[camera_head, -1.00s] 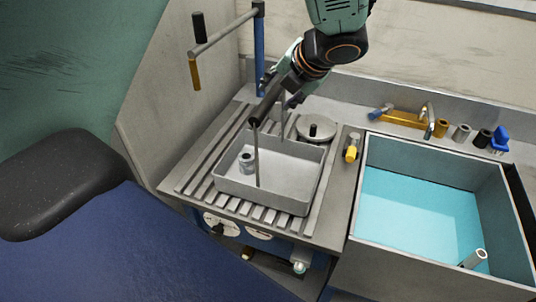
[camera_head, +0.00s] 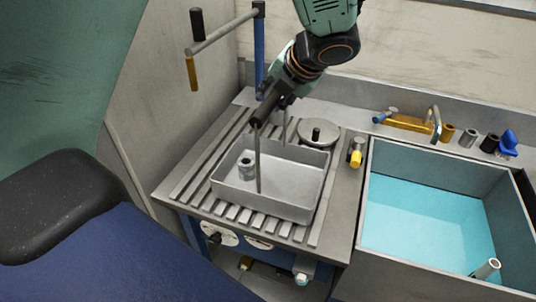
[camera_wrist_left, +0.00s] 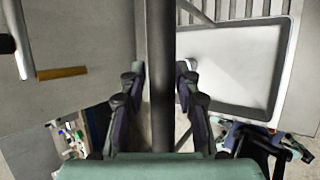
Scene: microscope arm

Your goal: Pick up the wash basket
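The wash basket (camera_head: 290,209) is a grey rectangular tray with thin uprights rising to a dark handle bar. It sits on the slatted metal top in the head view. A small grey cylinder (camera_head: 246,166) stands inside it. My left gripper (camera_head: 279,101) is at the handle above the basket's back part. In the left wrist view, the handle bar (camera_wrist_left: 160,70) runs between my left gripper's two fingers (camera_wrist_left: 160,105); narrow gaps show on both sides, so the fingers look open around it. The basket's inside (camera_wrist_left: 240,65) shows at the upper right there.
A round lid with a black knob (camera_head: 317,134) lies behind the basket. A yellow-ended knob (camera_head: 356,157) is at its right. A water-filled sink (camera_head: 425,215) lies further right, with a tap (camera_head: 434,122). A crank on a blue post (camera_head: 259,50) stands at the back left.

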